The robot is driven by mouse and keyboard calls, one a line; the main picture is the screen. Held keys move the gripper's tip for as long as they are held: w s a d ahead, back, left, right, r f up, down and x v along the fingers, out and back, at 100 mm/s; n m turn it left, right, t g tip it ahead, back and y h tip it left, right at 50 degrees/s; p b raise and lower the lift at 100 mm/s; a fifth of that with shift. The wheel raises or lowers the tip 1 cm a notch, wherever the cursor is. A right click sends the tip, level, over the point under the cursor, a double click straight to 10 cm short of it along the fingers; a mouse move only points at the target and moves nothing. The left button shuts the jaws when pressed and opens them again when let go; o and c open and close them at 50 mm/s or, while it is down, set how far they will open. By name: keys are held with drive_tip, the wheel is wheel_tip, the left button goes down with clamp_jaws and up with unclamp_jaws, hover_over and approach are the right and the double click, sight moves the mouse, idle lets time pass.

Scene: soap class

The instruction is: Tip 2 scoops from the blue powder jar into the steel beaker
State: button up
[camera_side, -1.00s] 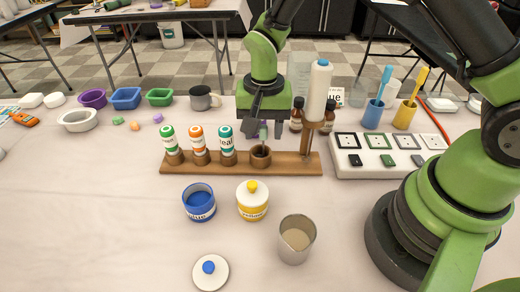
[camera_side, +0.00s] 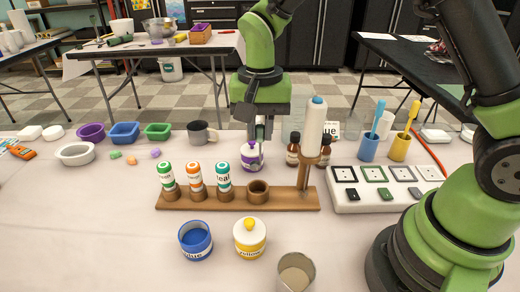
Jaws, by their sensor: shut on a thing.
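The blue powder jar (camera_side: 195,240) stands open in front of the rack, with blue powder inside. The steel beaker (camera_side: 296,274) stands to its right, cut off by the bottom edge, with something pale inside. My gripper (camera_side: 263,133) is above and behind the rack, near a purple-labelled jar (camera_side: 250,158). It is shut on a slim, upright tool, apparently the scoop (camera_side: 262,130); its lower end is hard to make out. The holder cup (camera_side: 258,191) at the right of the rack's row is empty.
The wooden rack (camera_side: 238,204) holds several labelled tubes and a tall white bottle (camera_side: 313,128). A yellow jar (camera_side: 249,237) with its lid on stands between blue jar and beaker. A switch panel (camera_side: 388,196) is at right.

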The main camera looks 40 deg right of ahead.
drive_tip(key=shift+r, duration=3.4)
drive_tip(key=s+a+f, duration=0.1)
drive_tip(key=a+f, duration=0.2)
drive_tip(key=a, duration=0.5)
drive_tip(key=a+f, duration=0.4)
drive_tip(key=a, duration=0.4)
drive_tip(key=shift+a+f, duration=0.15)
drive_tip(key=shift+f, duration=3.95)
